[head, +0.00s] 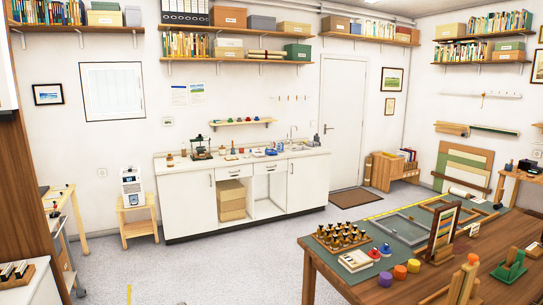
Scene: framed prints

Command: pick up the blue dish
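No gripper of mine shows in the head view. I cannot make out a clear blue dish at this size. A small blue item (270,152) sits on the far white counter (200,170), left of the sink; its shape is too small to tell. I cannot tell whether any of these is the dish.
The wooden table (330,268) fills the lower right, with a green mat, brown rack and frames on it. A small wooden stand (138,228) is left of the counter. Grey floor (215,265) lies open before the counter. A white door (343,120) is shut.

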